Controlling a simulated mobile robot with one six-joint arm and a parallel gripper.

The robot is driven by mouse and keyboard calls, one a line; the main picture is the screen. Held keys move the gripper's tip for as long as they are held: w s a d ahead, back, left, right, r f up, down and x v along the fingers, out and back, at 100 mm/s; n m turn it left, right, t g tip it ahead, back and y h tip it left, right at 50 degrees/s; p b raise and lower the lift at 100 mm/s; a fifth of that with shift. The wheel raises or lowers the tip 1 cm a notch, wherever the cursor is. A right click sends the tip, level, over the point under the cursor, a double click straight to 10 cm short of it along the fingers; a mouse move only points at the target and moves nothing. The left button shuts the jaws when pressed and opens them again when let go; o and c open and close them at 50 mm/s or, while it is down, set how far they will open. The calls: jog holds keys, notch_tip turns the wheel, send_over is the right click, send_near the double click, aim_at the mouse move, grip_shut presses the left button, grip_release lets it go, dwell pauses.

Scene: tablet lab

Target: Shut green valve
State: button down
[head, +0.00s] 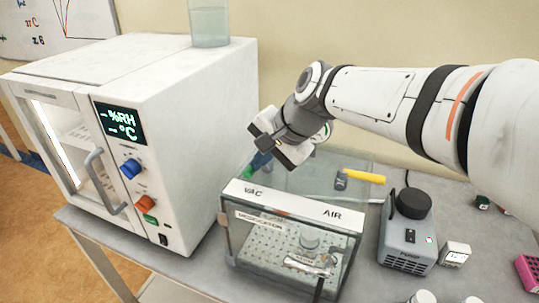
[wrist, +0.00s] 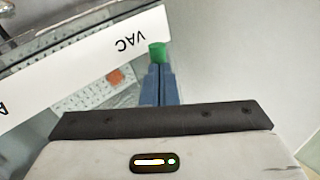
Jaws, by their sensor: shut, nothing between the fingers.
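The green valve (wrist: 157,52) shows at the tips of my gripper's fingers in the wrist view, beside the white strip marked VAC (wrist: 125,44). In the head view a bit of green (head: 247,171) shows just below the fingertips, behind the desiccator's (head: 238,250) top left corner. My gripper (head: 257,164) points down there, and its blue fingers (wrist: 159,84) are closed together with nothing between them. The fingertips look close to the green valve; I cannot tell whether they touch. The fingers hide part of it.
A yellow-handled valve (head: 363,177) lies near the AIR end of the desiccator. A grey pump (head: 408,235) with a black knob stands to the right. The white climate chamber (head: 190,110) stands close on the left of my gripper.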

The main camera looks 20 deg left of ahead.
jog(key=shift+s+a+m+t, duration=0.2)
jog(key=shift+a+m+t, duration=0.2)
jog(key=shift+a+m, duration=0.6)
jog(key=shift+a, duration=0.05)
jog(key=shift+a+p, duration=0.3)
jog(key=shift+w+a, duration=0.1)
jog(key=shift+a, duration=0.05)
jog(key=shift+w+a, duration=0.4)
jog(key=shift+w, duration=0.15)
jog(key=shift+w+a, duration=0.75)
jog(key=shift+a, duration=0.25)
jog(key=shift+w+a, duration=0.3)
jog(key=shift+w, duration=0.2)
jog(key=shift+w+a, duration=0.25)
jog(key=shift+w, duration=0.3)
jog(key=shift+w+d+b, duration=0.1)
jog(key=shift+d+b, duration=0.05)
jog(key=shift+b, duration=0.15)
